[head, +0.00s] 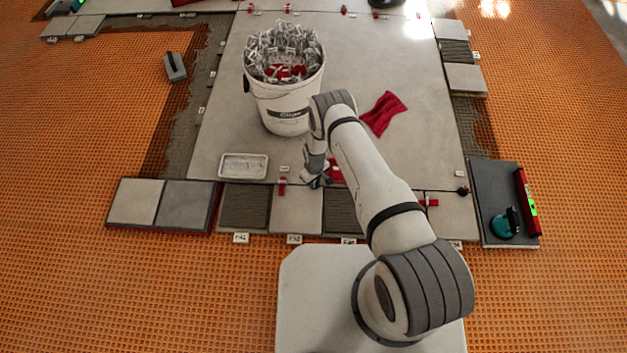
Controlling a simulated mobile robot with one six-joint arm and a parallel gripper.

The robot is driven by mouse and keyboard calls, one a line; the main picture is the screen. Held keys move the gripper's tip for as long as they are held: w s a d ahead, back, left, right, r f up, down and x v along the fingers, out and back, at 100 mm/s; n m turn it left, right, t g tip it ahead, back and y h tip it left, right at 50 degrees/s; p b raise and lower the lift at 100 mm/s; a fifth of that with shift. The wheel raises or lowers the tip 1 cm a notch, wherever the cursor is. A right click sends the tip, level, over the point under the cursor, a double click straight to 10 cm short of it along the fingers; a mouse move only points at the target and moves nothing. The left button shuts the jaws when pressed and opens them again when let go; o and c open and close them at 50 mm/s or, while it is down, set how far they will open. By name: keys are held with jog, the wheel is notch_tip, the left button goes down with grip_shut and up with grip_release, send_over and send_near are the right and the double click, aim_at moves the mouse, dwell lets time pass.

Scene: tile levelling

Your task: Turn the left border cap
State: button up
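A red cap (282,186) stands at the left on the near border, at the seam between the large grey tile (225,125) and the row of small tiles. Another red cap (429,201) stands on the same border at the right. My gripper (316,182) is low over the near border, a little to the right of the left red cap and apart from it. A red shape (336,171) shows just right of my gripper, partly hidden by my arm. The fingers are too small in the head view to tell whether they are open or shut.
A white bucket (280,108) full of clips stands on the large tile behind my gripper. A white tray (243,166) lies left of the cap. A red cloth (384,113) lies at the right. A red level (527,202) and a teal tool (504,224) lie far right.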

jog(key=shift+c, duration=1.4)
jog(key=shift+a, duration=0.3)
jog(key=shift+c, duration=0.6)
jog(key=shift+d, duration=0.25)
